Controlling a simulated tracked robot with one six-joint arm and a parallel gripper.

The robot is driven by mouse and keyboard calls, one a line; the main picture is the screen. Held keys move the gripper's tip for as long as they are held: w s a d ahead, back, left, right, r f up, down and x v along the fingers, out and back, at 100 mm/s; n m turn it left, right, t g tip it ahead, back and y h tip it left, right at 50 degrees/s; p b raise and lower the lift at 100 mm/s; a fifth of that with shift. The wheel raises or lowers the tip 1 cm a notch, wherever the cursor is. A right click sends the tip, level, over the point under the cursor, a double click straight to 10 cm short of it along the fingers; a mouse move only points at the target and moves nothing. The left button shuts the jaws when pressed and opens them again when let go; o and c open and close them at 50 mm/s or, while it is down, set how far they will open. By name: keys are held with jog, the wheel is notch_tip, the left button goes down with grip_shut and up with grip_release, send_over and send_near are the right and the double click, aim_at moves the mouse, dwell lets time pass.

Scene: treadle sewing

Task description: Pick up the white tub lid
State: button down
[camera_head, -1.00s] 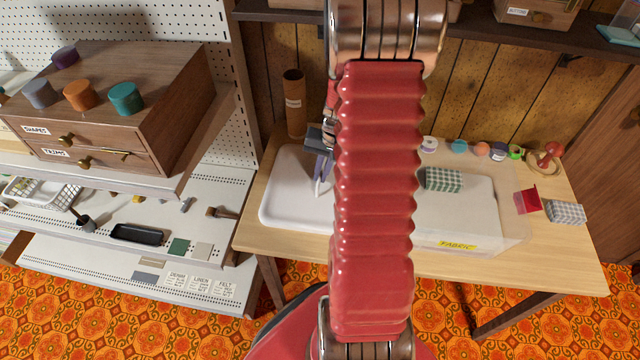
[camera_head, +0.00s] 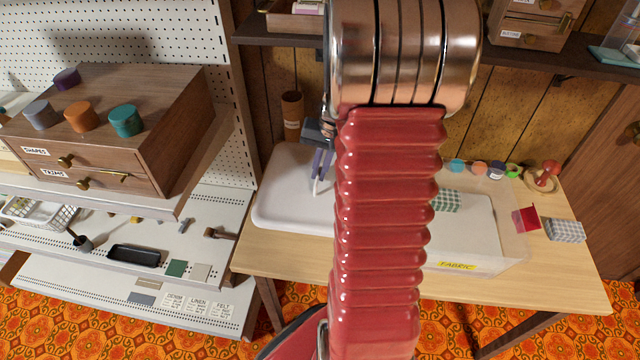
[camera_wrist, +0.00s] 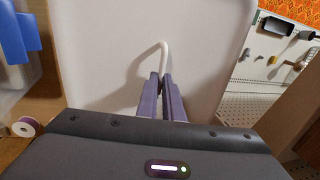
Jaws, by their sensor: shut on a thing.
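The white tub lid (camera_head: 278,205) is a wide, shallow rectangular panel over the left part of the table, level or nearly so. It appears raised a little above the tabletop. It fills most of the wrist view (camera_wrist: 105,75), where a thin bent white handle (camera_wrist: 150,52) stands out from it. My gripper (camera_head: 319,178) is shut on this handle, with its two purple fingers close together in the wrist view (camera_wrist: 166,82). My red arm hides the lid's right side in the head view.
A brown tube (camera_head: 292,108) stands behind the lid. Shelving with a wooden drawer box (camera_head: 165,120) is close on the left. A dark shelf (camera_head: 520,56) overhangs the back.

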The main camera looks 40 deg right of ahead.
notch_tip(320, 180, up, 8)
jog(key=shift+r, duration=0.2)
dwell(0.6)
